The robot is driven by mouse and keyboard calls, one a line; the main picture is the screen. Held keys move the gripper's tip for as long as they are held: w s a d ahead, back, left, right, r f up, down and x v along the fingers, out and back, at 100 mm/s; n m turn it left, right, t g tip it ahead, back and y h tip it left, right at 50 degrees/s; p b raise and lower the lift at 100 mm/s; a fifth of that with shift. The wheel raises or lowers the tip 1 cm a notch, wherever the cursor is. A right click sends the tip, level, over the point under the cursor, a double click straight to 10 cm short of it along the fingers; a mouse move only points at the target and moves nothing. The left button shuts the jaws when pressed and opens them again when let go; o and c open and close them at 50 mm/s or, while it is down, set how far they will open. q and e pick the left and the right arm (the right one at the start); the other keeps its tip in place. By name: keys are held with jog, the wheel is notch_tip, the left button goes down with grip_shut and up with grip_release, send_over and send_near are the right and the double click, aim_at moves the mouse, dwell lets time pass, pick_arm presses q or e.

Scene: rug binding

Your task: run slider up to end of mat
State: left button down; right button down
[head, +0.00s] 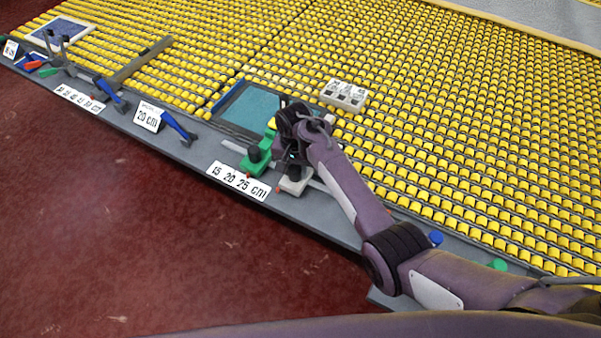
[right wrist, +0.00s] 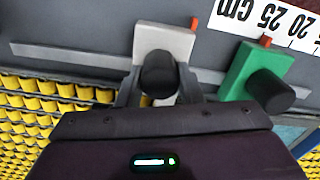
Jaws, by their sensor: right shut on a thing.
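A pale grey slider (head: 296,182) with a black knob sits on a metal rail along the bench's grey front strip. My right gripper (head: 293,160) reaches down onto it and is shut on the black knob (right wrist: 159,74); the knob stands between the two fingers in the right wrist view. A green slider (head: 257,160) with its own black knob is on the same rail, a little apart to the left. The teal mat (head: 250,104) lies behind the sliders, its right part hidden by my gripper. My left gripper is not in view.
A "15 20 25 cm" label (head: 238,181) lies before the sliders. Yellow rollers (head: 450,130) cover the bench behind. A white block (head: 343,95) stands behind my right gripper. Blue-handled tools (head: 180,128) lie left; blue (head: 436,237) and green (head: 499,264) knobs lie right.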

jog(key=shift+w+a, duration=0.1)
jog(key=shift+a, duration=0.05)
jog(key=c, duration=1.3)
grip_release()
jog(key=shift+o, duration=1.5)
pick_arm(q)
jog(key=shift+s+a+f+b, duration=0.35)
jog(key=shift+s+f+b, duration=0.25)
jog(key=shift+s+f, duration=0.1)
pick_arm(e)
jog(key=shift+r, duration=4)
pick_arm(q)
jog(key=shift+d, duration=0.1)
pick_arm(e)
jog(key=shift+f, duration=0.1)
